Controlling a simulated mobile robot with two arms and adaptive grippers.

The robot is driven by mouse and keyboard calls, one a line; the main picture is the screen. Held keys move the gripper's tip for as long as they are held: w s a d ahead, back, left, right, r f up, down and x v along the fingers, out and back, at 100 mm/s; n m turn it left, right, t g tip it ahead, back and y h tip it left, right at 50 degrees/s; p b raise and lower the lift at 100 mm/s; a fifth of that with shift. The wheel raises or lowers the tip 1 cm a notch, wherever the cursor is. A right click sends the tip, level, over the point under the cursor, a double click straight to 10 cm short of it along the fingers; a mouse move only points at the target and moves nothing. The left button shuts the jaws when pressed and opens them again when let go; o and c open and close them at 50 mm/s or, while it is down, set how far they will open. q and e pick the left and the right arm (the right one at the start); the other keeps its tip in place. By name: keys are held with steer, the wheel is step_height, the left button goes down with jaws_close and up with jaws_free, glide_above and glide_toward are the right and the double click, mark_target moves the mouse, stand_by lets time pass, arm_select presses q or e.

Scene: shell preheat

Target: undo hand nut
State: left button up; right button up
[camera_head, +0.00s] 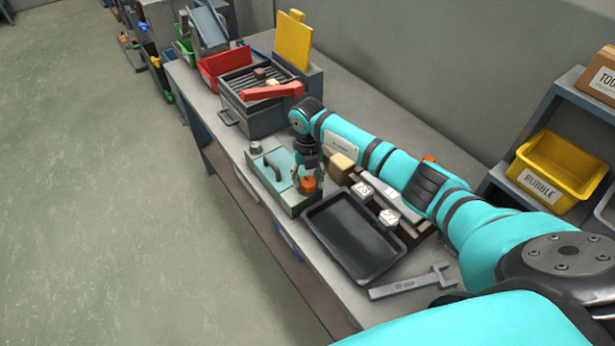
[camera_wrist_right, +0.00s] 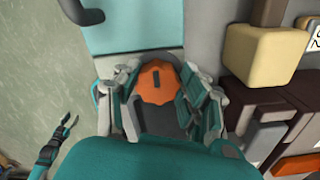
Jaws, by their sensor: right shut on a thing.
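The orange hand nut (camera_head: 308,184) sits at the near end of a grey-and-teal box (camera_head: 272,176) with a dark handle on the bench. My right gripper (camera_head: 308,178) comes down over the nut from above. In the right wrist view, the scalloped orange nut (camera_wrist_right: 157,82) with a dark slot lies between the fingers of my right gripper (camera_wrist_right: 160,95), which is shut on it. Whether the nut is still seated on its stud is hidden. In the right wrist view, my left gripper (camera_wrist_right: 62,135) shows at the lower left, its fingers apart and empty.
A black tray (camera_head: 355,235) lies beside the box, with a grey wrench (camera_head: 410,281) at the near end of the bench. Small labelled blocks (camera_head: 389,217) stand right of the tray. A grey heater box with a red bar (camera_head: 272,91) and a red bin (camera_head: 222,64) stand farther back.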

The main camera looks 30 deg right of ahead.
steer(key=shift+c, duration=0.8)
steer(key=n+b, duration=0.3)
steer(key=shift+f, duration=0.15)
steer(key=n+b, duration=0.1)
steer(key=n, duration=0.1)
steer(key=n+b, duration=0.3)
steer(key=b, duration=0.1)
steer(key=shift+a+n, duration=0.25)
steer(key=shift+n, duration=0.15)
steer(key=n+b, duration=0.4)
steer(key=n, duration=0.1)
steer(key=shift+s+a, duration=0.15)
steer(key=shift+s+r+n+b, duration=0.1)
steer(key=shift+r+n+b, duration=0.1)
steer(key=shift+n+b, duration=1.35)
steer(key=shift+n+p, duration=0.4)
steer(key=shift+n, duration=0.15)
